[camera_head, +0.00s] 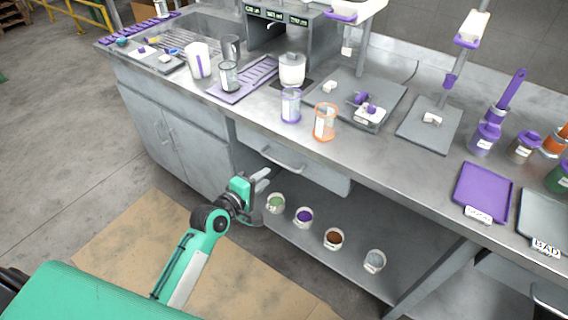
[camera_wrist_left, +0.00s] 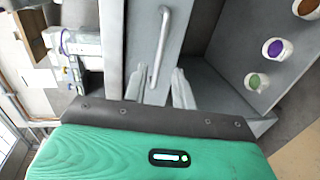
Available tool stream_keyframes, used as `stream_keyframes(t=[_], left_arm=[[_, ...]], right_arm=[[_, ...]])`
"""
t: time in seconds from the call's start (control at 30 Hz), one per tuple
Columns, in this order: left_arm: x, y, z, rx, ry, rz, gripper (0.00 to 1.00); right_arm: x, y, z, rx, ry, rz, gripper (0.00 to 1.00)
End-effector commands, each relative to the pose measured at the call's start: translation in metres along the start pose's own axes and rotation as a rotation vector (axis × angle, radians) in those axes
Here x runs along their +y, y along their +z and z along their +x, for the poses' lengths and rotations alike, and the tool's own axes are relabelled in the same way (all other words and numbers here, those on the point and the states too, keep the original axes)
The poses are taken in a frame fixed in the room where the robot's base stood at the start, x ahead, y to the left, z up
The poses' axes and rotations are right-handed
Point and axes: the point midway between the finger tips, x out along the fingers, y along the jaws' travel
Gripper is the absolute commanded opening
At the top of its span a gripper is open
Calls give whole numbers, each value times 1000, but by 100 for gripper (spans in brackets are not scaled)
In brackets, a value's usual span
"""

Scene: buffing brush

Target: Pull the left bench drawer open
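The grey bench drawer (camera_head: 318,172) sits under the counter edge and looks shut. Its bar handle (camera_head: 283,164) runs along its front. My left gripper (camera_head: 262,178) is in front of the drawer's left part, near the handle's left end. The handle (camera_wrist_left: 160,48) lies ahead of the fingertips, roughly in line with the gap. The drawer front (camera_wrist_left: 143,38) fills the middle of that view. My right gripper is not in view.
Below the drawer, an open shelf (camera_head: 345,262) holds several small cups, including a green-filled one (camera_head: 275,203) close to my gripper. A cabinet (camera_head: 180,140) stands left. Cups, trays and bottles crowd the counter; an orange-rimmed cup (camera_head: 325,122) stands near its edge above the drawer.

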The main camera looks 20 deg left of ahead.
Motion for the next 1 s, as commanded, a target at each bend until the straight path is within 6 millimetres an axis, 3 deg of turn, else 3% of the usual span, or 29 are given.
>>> stream_keyframes(t=[0.3,0.5,0.7,0.97,1.0], left_arm=[[0,0,61,0,0,0,27],[0,0,88,1,-1,1,27],[-1,0,99,0,-1,1,27],[-1,0,100,0,-1,2,27],[-1,0,100,0,-1,2,23]], right_arm=[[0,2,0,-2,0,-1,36],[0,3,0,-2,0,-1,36],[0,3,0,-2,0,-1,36],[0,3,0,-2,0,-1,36],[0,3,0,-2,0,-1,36]])
